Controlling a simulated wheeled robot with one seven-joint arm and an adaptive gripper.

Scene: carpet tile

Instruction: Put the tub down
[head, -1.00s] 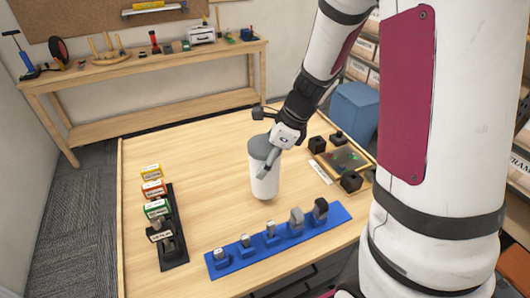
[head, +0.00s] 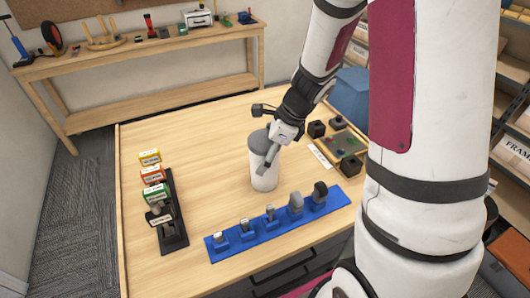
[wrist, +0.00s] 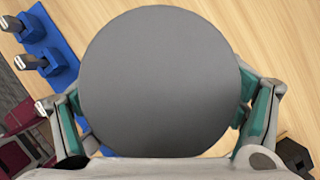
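The tub (head: 264,170) is a white cylinder with a grey lid. It is upright over the wooden worktable (head: 215,125), and I cannot tell whether its base touches the top. My gripper (head: 270,158) is at the tub's upper part. In the wrist view the round grey lid (wrist: 160,75) fills the middle, with one finger of my gripper (wrist: 160,125) on each side, close against it. The gripper appears shut on the tub.
A blue rack (head: 255,240) with several grey pieces stands in front of the tub. A black rack (head: 175,238) with coloured boxes is at the left. A tray (head: 345,144) with black blocks is at the right. The table between the black rack and the tub is clear.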

